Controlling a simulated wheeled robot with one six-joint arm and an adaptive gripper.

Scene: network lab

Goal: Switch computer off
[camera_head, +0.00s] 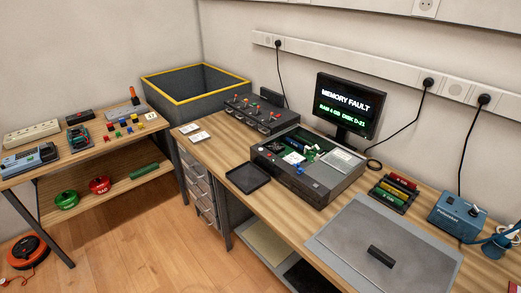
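The computer (322,188) is a dark grey case without its lid on the wooden desk. Its inside shows green and blue parts, a white label and a silver box. My gripper is not in view.
A rack of coloured modules (397,190) and a blue power unit (457,215) stand right of the computer. A black tray (248,177) lies to its left. A yellow-rimmed bin (194,97) is at the back. A side table (140,134) holds tools and parts. The floor between is largely clear.

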